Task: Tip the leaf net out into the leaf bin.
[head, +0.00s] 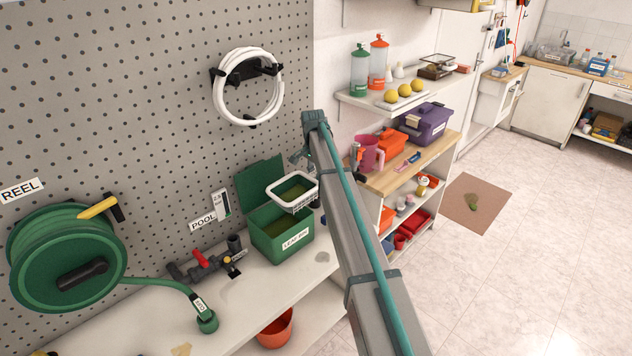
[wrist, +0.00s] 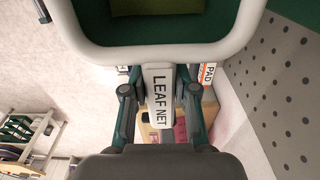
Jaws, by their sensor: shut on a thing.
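The green leaf bin (head: 283,240) stands on the white counter by the pegboard, its lid (head: 261,180) open against the back. The leaf net has a white rounded rim (head: 276,204) and is held above the bin's opening, roughly level. My gripper (wrist: 158,100) is shut on the net's white handle, labelled LEAF NET (wrist: 160,88). In the wrist view the net's rim (wrist: 160,55) fills the top, with green and an olive patch inside it. I cannot tell whether that patch is net contents or bin. In the head view my arm hides part of the gripper.
Valve pipework with a red handle (head: 200,260) stands left of the bin. A green hose reel (head: 66,258) hangs further left. An orange pot (head: 275,328) sits below the counter edge. A wooden-topped shelf (head: 400,178) with a pink jug (head: 371,153) stands right. Open floor lies beyond.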

